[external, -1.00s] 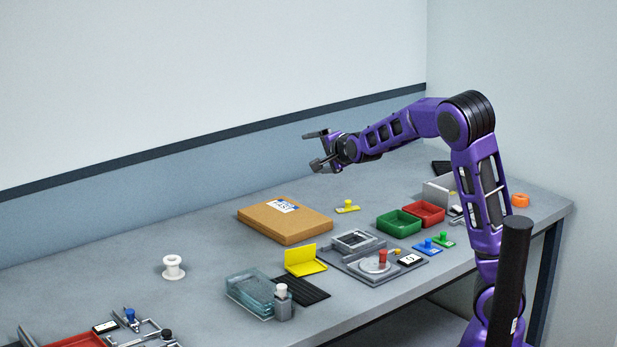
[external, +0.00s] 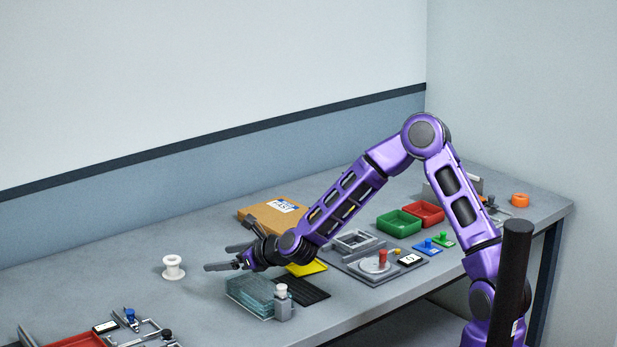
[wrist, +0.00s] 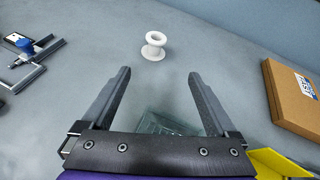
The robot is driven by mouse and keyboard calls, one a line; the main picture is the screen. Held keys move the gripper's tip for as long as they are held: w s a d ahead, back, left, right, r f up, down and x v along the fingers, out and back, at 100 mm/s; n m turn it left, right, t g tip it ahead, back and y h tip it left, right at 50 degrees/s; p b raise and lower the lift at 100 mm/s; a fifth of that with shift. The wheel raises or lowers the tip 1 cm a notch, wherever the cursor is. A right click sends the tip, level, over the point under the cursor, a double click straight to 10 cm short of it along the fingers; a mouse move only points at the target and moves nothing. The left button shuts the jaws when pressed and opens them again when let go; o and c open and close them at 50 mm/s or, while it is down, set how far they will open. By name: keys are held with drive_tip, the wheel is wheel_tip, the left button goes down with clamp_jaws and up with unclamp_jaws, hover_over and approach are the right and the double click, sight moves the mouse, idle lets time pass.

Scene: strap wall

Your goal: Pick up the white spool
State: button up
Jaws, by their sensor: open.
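The white spool (external: 173,267) stands upright on the grey table, left of my gripper (external: 222,257) in the external view. In the wrist view the spool (wrist: 153,46) is beyond the fingertips, roughly in line with the gap between them. My gripper (wrist: 160,76) is open with nothing between its fingers. It points toward the spool and is apart from it.
A clear glass-like stack (external: 250,296) lies below and near my gripper. A cardboard box (external: 262,217) and a yellow folded piece (external: 308,268) are to its right. A red tray (external: 80,341) and a metal fixture (external: 140,330) stand at front left. The table around the spool is clear.

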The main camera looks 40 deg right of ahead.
drive_tip(key=m, duration=0.1)
approach(169, 260)
drive_tip(key=x, duration=0.3)
drive_tip(key=shift+d+f, duration=0.1)
drive_tip(key=shift+f, duration=0.25)
drive_tip(key=shift+r+p+x, duration=0.2)
drive_tip(key=shift+p+x, duration=0.1)
drive_tip(key=shift+x, duration=2.35)
drive_tip(key=shift+w, duration=0.1)
drive_tip(key=c, duration=1.4)
